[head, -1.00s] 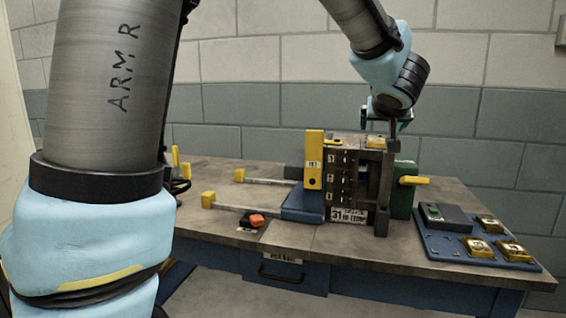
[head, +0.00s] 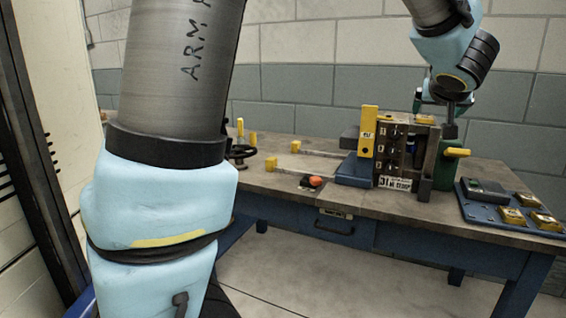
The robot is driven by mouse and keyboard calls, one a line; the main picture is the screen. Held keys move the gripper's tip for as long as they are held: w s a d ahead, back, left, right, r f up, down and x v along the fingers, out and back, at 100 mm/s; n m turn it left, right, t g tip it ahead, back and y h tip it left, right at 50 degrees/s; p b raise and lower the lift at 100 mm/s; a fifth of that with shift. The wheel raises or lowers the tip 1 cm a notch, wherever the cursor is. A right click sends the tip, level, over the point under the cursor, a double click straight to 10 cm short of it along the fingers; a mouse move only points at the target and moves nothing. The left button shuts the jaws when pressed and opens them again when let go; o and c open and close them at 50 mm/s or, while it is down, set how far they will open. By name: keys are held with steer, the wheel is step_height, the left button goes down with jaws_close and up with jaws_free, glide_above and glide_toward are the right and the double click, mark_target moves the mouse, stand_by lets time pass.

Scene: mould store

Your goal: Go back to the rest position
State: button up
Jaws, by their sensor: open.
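My gripper (head: 445,104) is at the upper right in the head view, just above the right part of the mould block (head: 395,167) on the bench. A dark upright post stands by its fingers, and I cannot tell whether they touch it. The gripper is open, though its fingertips are small and partly hidden. The mould block is grey-brown, with a yellow bar (head: 367,131) on its left side and a white label marked 31 at its lower front. My upper arm, marked ARM R, fills the left of the view.
The bench (head: 260,180) runs along a block wall. Two rods with yellow ends (head: 296,146) lie left of the mould. A small orange-and-black item (head: 315,181) lies near the front edge. A blue tray (head: 476,211) with yellow pieces is at right. Open floor lies in front.

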steer(key=w+a+f+g+y, duration=0.1)
steer(key=w+a+f+g, duration=0.1)
steer(key=a+f, duration=0.55)
steer(key=w+a+f+g, duration=0.2)
steer(key=a+f, duration=0.3)
steer(key=a, duration=0.6)
steer(key=s+a+f+n+g+y, duration=0.25)
steer(key=s+a+f, duration=0.35)
steer(key=a, duration=0.4)
steer(key=s+a+f+n+g+y, duration=0.1)
steer(key=s+a+f+g+y, duration=0.15)
steer(key=s+a+f, duration=0.6)
steer(key=a+r+g+p, duration=0.1)
steer(key=a+r+p, duration=0.2)
steer(key=r+p, duration=1.1)
step_height(320, 180, up, 4)
steer(key=shift+w+f+h+p, duration=0.15)
steer(key=shift+w+h+p, duration=0.2)
steer(key=shift+h+p, duration=0.05)
steer(key=shift+a, duration=0.1)
